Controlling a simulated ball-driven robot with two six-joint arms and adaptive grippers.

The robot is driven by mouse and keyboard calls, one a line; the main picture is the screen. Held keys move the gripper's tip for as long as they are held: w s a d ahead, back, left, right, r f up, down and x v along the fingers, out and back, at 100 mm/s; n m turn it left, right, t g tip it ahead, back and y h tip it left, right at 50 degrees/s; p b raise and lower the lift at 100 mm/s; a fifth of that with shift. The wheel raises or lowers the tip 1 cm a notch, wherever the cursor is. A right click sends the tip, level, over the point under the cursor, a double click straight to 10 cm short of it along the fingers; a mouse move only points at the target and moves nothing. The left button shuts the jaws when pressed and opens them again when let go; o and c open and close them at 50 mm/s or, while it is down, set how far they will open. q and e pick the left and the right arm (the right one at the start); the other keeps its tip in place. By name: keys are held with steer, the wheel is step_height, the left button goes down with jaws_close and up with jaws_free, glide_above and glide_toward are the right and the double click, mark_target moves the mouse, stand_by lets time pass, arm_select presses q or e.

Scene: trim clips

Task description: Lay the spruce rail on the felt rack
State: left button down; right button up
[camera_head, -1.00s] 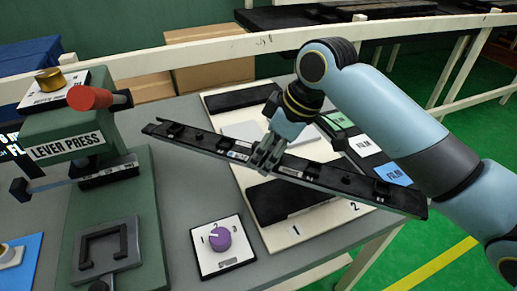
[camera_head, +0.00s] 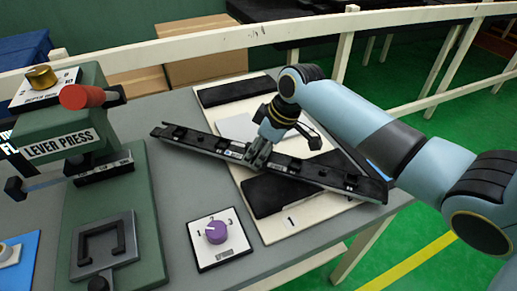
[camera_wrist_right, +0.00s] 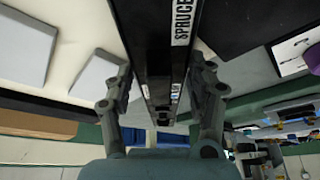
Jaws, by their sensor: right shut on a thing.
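The spruce rail (camera_head: 322,175) is a long dark strip with small clips and white labels. It lies diagonally across the head view. My right gripper (camera_head: 258,153) is shut on it near its middle and holds it over the cream board (camera_head: 262,226). In the right wrist view the rail (camera_wrist_right: 160,40) with its "SPRUCE" label runs between the fingers of the right gripper (camera_wrist_right: 160,88). Black pads lie on the board, one at the back (camera_head: 235,92) and one under the rail (camera_head: 268,197). I cannot tell which surface is the felt rack. My left gripper is out of view.
A green lever press (camera_head: 95,150) stands at the left, and a purple dial (camera_head: 216,232) sits on the grey table (camera_head: 190,190). A white railing (camera_head: 200,45) runs behind, with cardboard boxes (camera_head: 210,68) beyond it.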

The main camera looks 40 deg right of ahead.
steer(key=o, duration=1.4)
steer(key=shift+f, duration=0.1)
steer(key=v, duration=1.2)
